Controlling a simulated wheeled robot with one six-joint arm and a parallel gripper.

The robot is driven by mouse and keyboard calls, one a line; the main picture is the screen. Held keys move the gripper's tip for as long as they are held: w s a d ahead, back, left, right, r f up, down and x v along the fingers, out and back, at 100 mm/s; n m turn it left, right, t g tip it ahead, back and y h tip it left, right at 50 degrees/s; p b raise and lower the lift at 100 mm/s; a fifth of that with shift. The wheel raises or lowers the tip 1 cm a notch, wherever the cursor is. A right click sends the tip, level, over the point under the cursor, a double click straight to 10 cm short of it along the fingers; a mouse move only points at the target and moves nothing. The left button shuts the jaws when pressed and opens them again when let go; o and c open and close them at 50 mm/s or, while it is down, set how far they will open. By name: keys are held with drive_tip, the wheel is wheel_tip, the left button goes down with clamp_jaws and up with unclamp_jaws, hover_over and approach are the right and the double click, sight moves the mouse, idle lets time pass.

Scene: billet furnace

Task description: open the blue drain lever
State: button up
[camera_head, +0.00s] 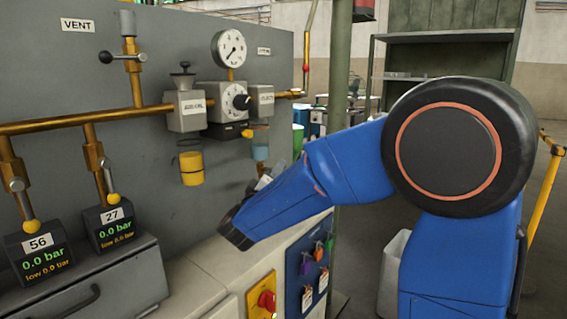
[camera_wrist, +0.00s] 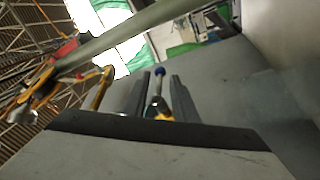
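The drain lever (camera_wrist: 157,98) shows in the wrist view as a thin metal rod with a blue ball at its end. It stands between the two dark fingers of my gripper (camera_wrist: 160,78), with gaps visible on both sides. The fingers are apart and do not visibly touch the rod. A small yellow part shows near the lever's base, and the base itself is hidden behind the gripper body. In the head view my blue arm reaches to the panel's lower right, and it hides the lever and most of the gripper.
The grey panel (camera_head: 60,70) carries brass pipes (camera_head: 85,118), a gauge (camera_head: 229,48) and a yellow cup (camera_head: 191,168). A blue-grey cup (camera_head: 260,152) hangs close to my wrist. Below are a pale counter (camera_head: 190,277) and a red switch (camera_head: 266,301). A green post (camera_head: 339,70) stands right of the panel.

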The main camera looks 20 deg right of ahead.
drive_tip(key=x, duration=0.6)
drive_tip(key=shift+c, duration=0.6)
clamp_jaws()
